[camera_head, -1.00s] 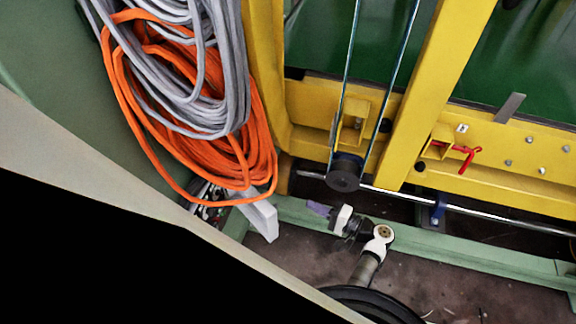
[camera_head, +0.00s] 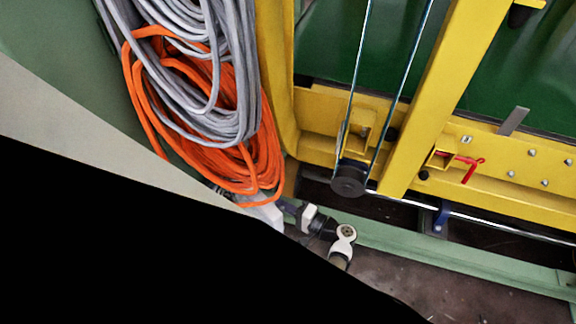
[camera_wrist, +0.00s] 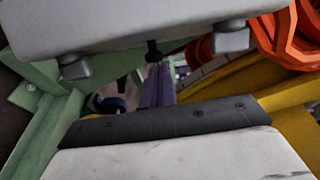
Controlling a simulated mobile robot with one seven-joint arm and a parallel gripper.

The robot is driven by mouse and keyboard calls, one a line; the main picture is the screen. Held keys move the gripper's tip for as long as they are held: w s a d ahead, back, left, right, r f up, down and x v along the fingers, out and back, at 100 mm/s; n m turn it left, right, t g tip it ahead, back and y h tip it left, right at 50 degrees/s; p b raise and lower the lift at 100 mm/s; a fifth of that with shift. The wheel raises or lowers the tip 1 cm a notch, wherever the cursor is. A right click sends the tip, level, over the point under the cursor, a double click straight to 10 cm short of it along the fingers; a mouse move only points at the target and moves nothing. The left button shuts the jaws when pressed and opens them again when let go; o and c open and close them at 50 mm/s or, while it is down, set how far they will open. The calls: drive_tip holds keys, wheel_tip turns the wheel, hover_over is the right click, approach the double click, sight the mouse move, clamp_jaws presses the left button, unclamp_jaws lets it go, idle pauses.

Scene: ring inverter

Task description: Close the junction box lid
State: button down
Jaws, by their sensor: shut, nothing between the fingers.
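The junction box lid is a light grey panel (camera_head: 265,214) low in the head view, just under the orange cable coil. It stands out at an angle, and the black foreground hides its lower part. In the wrist view a pale grey panel with two corner blocks, seemingly the lid (camera_wrist: 130,25), fills the top. My gripper (camera_head: 286,206) is shut and empty, with its purple fingers at the lid's right side. In the wrist view the fingers (camera_wrist: 159,84) reach to just below the lid's edge; I cannot tell whether they touch it. The box's inside is mostly hidden.
Orange cable (camera_head: 215,165) and grey cable (camera_head: 205,70) hang right above the lid. A yellow frame (camera_head: 420,110) with a dark pulley (camera_head: 348,179) stands to the right. A green rail (camera_head: 400,240) runs behind my arm. Brown floor shows at lower right.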

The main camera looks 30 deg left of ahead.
drive_tip(key=shift+s+d+p, duration=0.1)
drive_tip(key=shift+s+p, duration=0.3)
drive_tip(key=shift+s, duration=2.1)
drive_tip(key=shift+w, duration=0.1)
